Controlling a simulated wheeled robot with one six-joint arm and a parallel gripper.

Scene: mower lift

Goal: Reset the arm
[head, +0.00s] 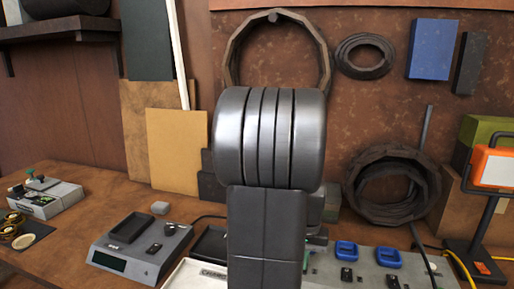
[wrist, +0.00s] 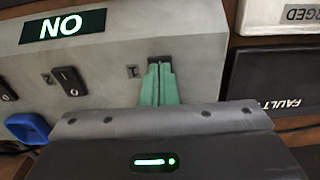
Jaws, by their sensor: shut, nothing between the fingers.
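My gripper (wrist: 158,72) shows in the wrist view with its two green fingers together and nothing between them. Its tips are at a small dark switch or slot (wrist: 160,60) on the sloped face of a grey box (wrist: 200,35). I cannot tell whether they touch it. In the head view my arm fills the middle and hides the gripper.
The head view shows a scale-like device (head: 112,262) on the wooden bench (head: 95,195), a pale labelled tray (head: 190,276), blue parts (head: 388,257) on a grey panel, and an orange lamp (head: 492,167) at right. A black "FAULT" tray (wrist: 275,72) is right of the fingers.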

